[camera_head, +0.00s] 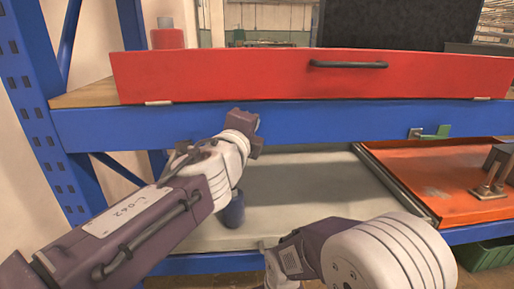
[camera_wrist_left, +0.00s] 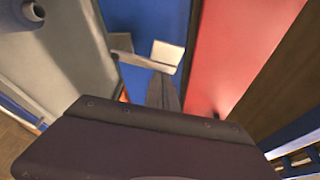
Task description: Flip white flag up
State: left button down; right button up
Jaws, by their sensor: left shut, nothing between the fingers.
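In the left wrist view a pale bar (camera_wrist_left: 125,42) and a white square plate (camera_wrist_left: 167,54), which look like the white flag and its mount, sit on the blue beam (camera_wrist_left: 150,20). My left gripper (camera_wrist_left: 163,92) is shut and empty, its fingers pointing at the beam close to the plate; I cannot tell whether they touch it. In the head view my left gripper (camera_head: 248,130) is in front of the blue beam (camera_head: 340,122), and the white flag is not visible there. My right arm is low in front, its fingers not in view.
A red panel with a black handle (camera_head: 348,64) stands above the beam. A green flag (camera_head: 436,132) is on the beam at right. Below lie a grey shelf (camera_head: 300,185) and an orange tray (camera_head: 425,185) holding a metal part (camera_head: 494,170). A green crate (camera_head: 485,254) is at lower right.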

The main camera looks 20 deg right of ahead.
pick_arm(q)
jog(key=shift+w+a+r+n+t+h+b, duration=0.15)
jog(key=shift+a+n+b, duration=0.15)
jog(key=shift+n+b, duration=0.3)
jog(key=shift+a+n+t+h+b, duration=0.1)
jog(key=shift+a+n+t+b, duration=0.25)
jog(key=shift+b, duration=0.4)
jog(key=shift+w+a+r+n+h+b, duration=0.1)
jog(key=shift+a+n+b, duration=0.1)
jog(key=shift+n+b, duration=0.4)
pick_arm(e)
jog(key=shift+f, duration=2.45)
pick_arm(q)
jog(key=shift+w, duration=0.1)
pick_arm(e)
jog(key=shift+d, duration=0.1)
